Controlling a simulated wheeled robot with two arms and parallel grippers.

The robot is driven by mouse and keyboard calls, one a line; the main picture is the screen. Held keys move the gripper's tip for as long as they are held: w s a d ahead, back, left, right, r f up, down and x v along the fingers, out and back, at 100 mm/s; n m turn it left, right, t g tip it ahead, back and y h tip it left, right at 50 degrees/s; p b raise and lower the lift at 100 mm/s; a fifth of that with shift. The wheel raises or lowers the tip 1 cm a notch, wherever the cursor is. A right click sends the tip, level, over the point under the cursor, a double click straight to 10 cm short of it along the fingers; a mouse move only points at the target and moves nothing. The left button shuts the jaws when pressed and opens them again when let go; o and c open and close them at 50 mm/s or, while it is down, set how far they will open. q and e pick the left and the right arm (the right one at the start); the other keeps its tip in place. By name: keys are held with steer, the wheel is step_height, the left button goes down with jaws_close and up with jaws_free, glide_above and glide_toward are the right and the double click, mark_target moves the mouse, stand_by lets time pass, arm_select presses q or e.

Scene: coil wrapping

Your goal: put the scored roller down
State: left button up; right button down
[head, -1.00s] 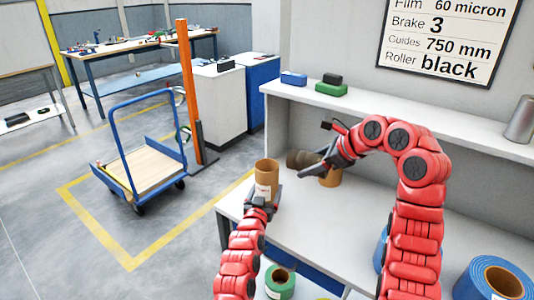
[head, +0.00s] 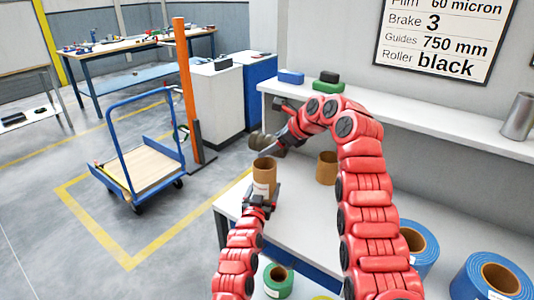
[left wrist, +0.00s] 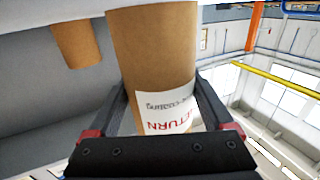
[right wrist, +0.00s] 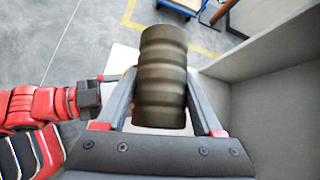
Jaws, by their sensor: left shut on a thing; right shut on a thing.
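The scored roller (right wrist: 162,80) is a dark brown cylinder with grooves around it. It stands between the fingers of my right gripper (head: 276,146), which is shut on it. In the head view the roller (head: 261,141) is partly hidden by the gripper and held above the left end of the bench, just behind a cardboard tube (head: 264,178). My left gripper (head: 262,196) is shut on that tube, which has a white label reading "RETURN" in the left wrist view (left wrist: 165,112).
A second cardboard tube (head: 327,168) stands on the white bench (head: 300,205), to the right. A shelf (head: 400,121) above the bench holds blue and green blocks. Blue rolls (head: 492,278) and a green roll (head: 278,280) are lower down. A trolley (head: 143,172) stands on the floor.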

steer(key=shift+w+a, duration=0.3)
steer(key=shift+a, duration=0.15)
steer(key=shift+w+a+f, duration=0.1)
steer(key=shift+a+f, duration=0.05)
steer(key=shift+f, duration=1.45)
steer(key=shift+f, duration=0.15)
steer(key=shift+c, duration=1.1)
jaws_free()
steer(key=shift+f, duration=0.1)
steer(key=shift+o, duration=0.9)
